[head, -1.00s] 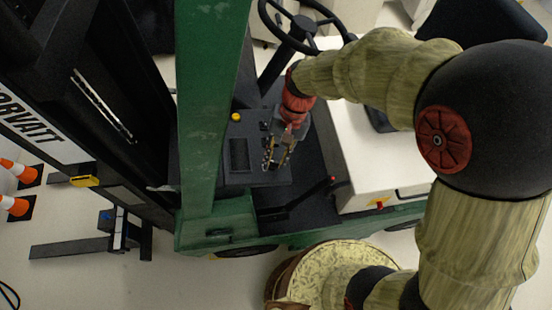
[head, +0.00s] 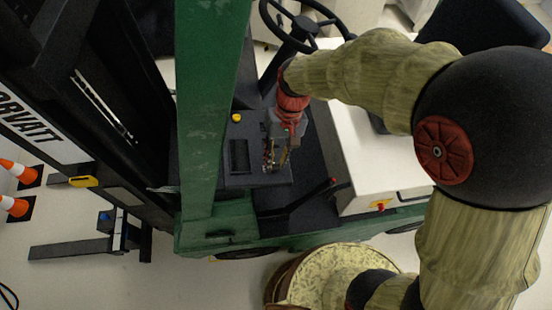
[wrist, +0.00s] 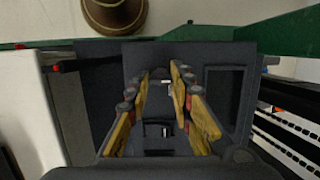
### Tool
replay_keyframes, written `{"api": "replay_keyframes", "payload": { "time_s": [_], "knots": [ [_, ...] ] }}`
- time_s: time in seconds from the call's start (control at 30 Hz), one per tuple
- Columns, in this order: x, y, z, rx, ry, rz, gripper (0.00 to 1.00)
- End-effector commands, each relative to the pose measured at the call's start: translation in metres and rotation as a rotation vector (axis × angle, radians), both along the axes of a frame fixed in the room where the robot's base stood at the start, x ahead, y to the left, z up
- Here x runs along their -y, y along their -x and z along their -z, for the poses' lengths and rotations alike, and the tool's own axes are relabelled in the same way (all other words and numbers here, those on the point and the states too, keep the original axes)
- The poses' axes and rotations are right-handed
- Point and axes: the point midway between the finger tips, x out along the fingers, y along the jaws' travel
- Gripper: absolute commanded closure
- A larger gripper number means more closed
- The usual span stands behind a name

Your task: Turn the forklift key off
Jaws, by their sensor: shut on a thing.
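The forklift key (wrist: 166,88) shows as a small light piece between my fingertips in the wrist view, at the dark control panel (wrist: 215,55). My gripper (wrist: 168,78) is shut on it, with a finger on either side. In the head view my gripper (head: 274,165) points down at the right part of the panel (head: 236,178). The key is too small to make out there, and its turn angle cannot be told.
A green mast post (head: 208,110) stands left of the panel. A yellow button (head: 236,117) is on the panel. The steering wheel (head: 303,22) is behind my wrist, and a red-tipped lever (head: 332,181) is to the right. Orange cones (head: 14,207) stand far left.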

Motion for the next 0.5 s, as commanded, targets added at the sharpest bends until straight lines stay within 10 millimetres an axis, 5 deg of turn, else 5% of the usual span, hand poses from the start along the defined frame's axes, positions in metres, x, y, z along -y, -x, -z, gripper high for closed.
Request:
{"api": "replay_keyframes", "payload": {
  "time_s": [0.1,0.13,0.5],
  "knots": [
    [-0.0002,-0.0006,-0.0006,0.002,-0.001,-0.001,1.00],
    [-0.0002,-0.0006,-0.0006,0.002,-0.001,-0.001,0.77],
    [-0.0001,-0.0001,-0.0002,0.001,0.000,0.000,0.59]
  ]
}}
